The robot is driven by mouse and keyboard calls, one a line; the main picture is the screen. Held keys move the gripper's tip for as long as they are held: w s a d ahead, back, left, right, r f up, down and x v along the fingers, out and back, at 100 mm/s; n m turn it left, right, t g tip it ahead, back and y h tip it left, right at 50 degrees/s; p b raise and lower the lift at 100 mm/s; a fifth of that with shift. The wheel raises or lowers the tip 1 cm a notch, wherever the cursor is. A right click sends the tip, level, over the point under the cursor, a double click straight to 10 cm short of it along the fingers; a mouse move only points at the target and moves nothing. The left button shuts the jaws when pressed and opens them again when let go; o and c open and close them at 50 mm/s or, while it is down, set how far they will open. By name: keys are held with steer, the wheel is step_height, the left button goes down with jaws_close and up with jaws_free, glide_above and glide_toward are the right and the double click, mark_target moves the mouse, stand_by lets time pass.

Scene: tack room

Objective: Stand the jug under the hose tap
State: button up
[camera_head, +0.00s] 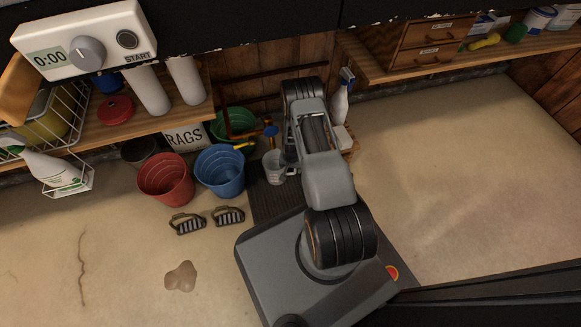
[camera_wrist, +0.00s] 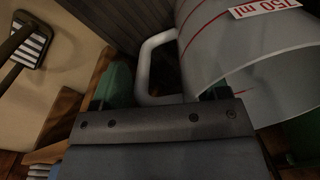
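The jug (camera_head: 274,168) is a clear grey measuring jug standing low by the wall, left of my arm in the head view. In the wrist view the jug (camera_wrist: 252,62) is close up, with red lines, a "750 ml" label and a pale handle (camera_wrist: 143,72). My gripper (camera_wrist: 167,88) is open, its green fingertips apart with the handle between them; I cannot tell whether either touches it. In the head view the gripper is hidden by my arm.
A red bucket (camera_head: 166,179) and a blue bucket (camera_head: 220,171) stand left of the jug. A dark ribbed mat (camera_head: 268,203) lies below the jug. A spray bottle (camera_head: 341,98) is right of my arm. The right floor is clear.

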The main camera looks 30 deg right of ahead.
steer(key=shift+o, duration=1)
step_height(320, 180, up, 12)
steer(key=p, duration=0.5)
steer(key=shift+s+r, duration=0.15)
steer(key=shift+s, duration=0.1)
